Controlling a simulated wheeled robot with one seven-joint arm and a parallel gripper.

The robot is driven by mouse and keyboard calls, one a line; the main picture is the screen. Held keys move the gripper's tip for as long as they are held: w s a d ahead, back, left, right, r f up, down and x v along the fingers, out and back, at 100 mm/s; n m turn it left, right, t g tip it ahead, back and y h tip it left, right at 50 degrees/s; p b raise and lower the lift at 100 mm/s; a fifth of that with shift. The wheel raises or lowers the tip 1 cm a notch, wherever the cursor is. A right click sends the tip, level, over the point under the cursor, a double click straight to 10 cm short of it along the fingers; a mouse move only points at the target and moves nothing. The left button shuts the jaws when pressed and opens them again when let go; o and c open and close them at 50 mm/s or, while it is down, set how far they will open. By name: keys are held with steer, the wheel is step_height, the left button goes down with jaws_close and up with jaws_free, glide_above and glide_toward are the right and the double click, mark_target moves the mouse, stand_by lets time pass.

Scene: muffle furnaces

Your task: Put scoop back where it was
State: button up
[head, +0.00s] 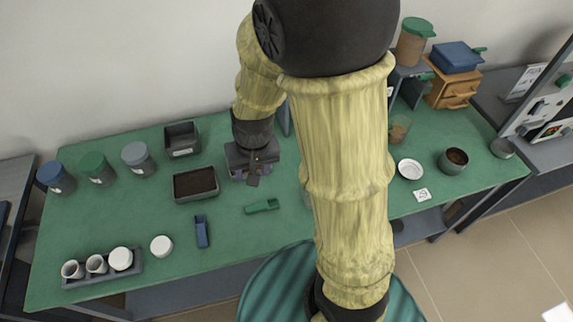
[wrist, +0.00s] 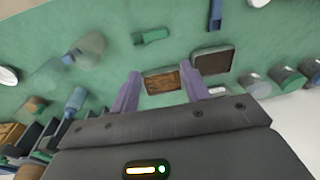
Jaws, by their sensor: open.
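A green scoop-like tool (head: 262,206) lies flat on the green table, in front of my gripper. It also shows in the wrist view (wrist: 152,37). A blue tool of similar size (head: 201,231) lies to its left, and also shows in the wrist view (wrist: 215,15); I cannot tell which one the task calls the scoop. My gripper (head: 253,180) is open and empty, its purple fingers apart in the wrist view (wrist: 160,88). It points down above a tray with brown contents (wrist: 160,82), which my gripper mostly hides in the head view.
A dark-filled tray (head: 195,199) and an empty grey bin (head: 182,154) stand left of my gripper. Several lidded jars (head: 139,163) stand at the back left. A rack of white cups (head: 103,275) is at the front left. My arm hides part of the table's middle right.

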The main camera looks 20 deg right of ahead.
steer(key=s+d+r+t, duration=0.1)
steer(key=s+d+r, duration=0.2)
steer(key=d, duration=0.4)
steer(key=shift+s+r+n+h, duration=0.3)
steer(key=shift+s+r+h, duration=0.1)
steer(key=shift+s, duration=0.3)
steer(key=shift+c, duration=1.1)
steer(key=shift+w, duration=0.1)
